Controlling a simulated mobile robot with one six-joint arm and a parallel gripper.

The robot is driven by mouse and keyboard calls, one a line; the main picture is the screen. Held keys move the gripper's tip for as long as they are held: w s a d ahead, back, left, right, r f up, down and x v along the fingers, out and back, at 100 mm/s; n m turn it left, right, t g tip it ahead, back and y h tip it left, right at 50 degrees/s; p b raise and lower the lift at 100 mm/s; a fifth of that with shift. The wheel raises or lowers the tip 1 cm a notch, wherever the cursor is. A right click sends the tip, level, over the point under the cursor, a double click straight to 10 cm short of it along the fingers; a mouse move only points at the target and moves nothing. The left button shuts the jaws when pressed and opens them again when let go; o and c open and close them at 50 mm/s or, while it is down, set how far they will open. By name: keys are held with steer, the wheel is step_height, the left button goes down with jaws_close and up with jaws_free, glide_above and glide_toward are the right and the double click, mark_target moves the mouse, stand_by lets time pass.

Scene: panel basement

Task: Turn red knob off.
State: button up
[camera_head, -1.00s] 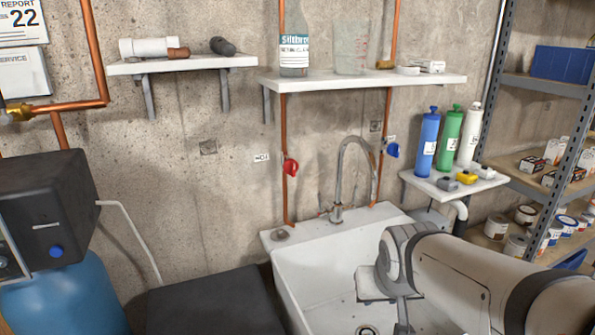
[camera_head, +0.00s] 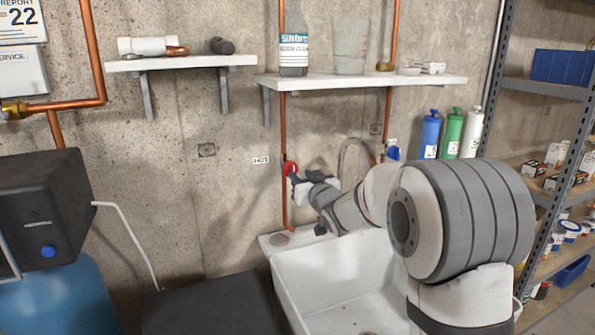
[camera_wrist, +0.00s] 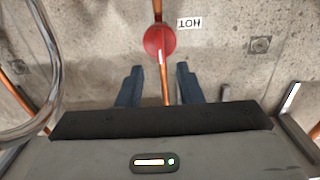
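The red knob (camera_head: 290,168) sits on a vertical copper pipe on the concrete wall, left of the faucet, beside a small "HOT" label (camera_head: 261,160). In the wrist view the knob (camera_wrist: 160,41) is a round red shape just beyond my fingertips, and the label (camera_wrist: 189,24) reads upside down. My gripper (camera_wrist: 158,78) is open, its two dark fingers apart with the copper pipe visible between them. In the head view my gripper (camera_head: 296,184) is close to the knob; whether it touches the knob I cannot tell.
A white sink (camera_head: 340,265) lies below, with the faucet (camera_head: 352,155) behind my arm. A blue knob (camera_head: 394,153) is on the pipe to the right. A white shelf (camera_head: 360,81) with containers is above. A dark box (camera_head: 38,210) stands at left.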

mark_target(294, 169)
steer(key=x, duration=0.5)
steer(key=shift+p, duration=0.4)
